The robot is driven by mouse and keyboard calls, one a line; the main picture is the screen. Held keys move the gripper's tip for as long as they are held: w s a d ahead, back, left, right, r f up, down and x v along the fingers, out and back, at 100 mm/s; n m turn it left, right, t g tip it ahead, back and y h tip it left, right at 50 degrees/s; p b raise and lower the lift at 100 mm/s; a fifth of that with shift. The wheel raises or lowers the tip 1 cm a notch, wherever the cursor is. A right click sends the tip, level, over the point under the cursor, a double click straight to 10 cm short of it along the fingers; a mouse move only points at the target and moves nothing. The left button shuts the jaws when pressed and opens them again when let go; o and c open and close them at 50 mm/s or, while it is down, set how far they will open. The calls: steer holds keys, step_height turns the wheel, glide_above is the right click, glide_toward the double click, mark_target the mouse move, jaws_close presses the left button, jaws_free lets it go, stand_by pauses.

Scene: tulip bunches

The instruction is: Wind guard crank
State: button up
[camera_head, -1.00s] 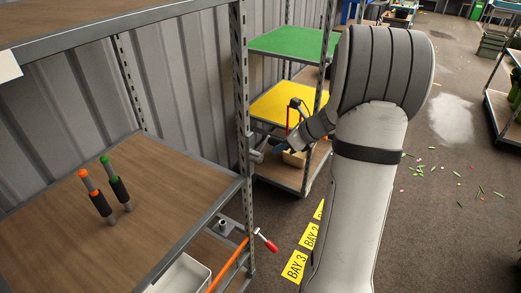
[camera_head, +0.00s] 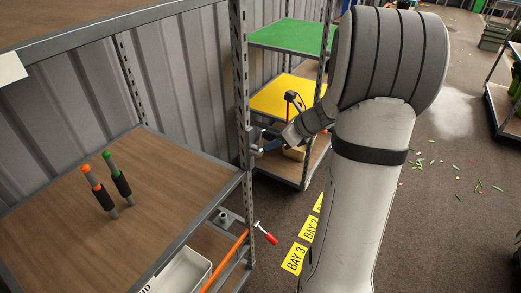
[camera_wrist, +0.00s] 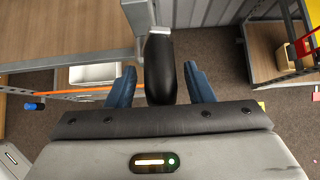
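My gripper (camera_head: 272,145) has blue fingers and sits beside the perforated shelf post in the head view, close to a small metal fitting (camera_head: 255,142) on that post. In the wrist view my gripper (camera_wrist: 161,85) is open, with one finger on each side of a black handle (camera_wrist: 160,70). Gaps show between the handle and both fingers. The handle has a pale metal end at its top, near the post, and looks like the crank's grip.
An orange bar (camera_head: 226,263) and a red-tipped lever (camera_head: 266,234) are low beside the post. The wooden shelf (camera_head: 160,195) carries two dark-gripped tools (camera_head: 108,180). A white bin (camera_head: 180,273) is below.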

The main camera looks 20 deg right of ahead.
steer(key=shift+o, duration=0.6)
steer(key=shift+r, duration=0.1)
steer(key=shift+s+d+r+p, duration=0.15)
steer(key=shift+d+r+p, duration=0.05)
steer(key=shift+r+p, duration=0.1)
steer(key=p+v, duration=0.3)
steer(key=v, duration=0.3)
steer(key=shift+p, duration=0.3)
steer(key=shift+s, duration=0.1)
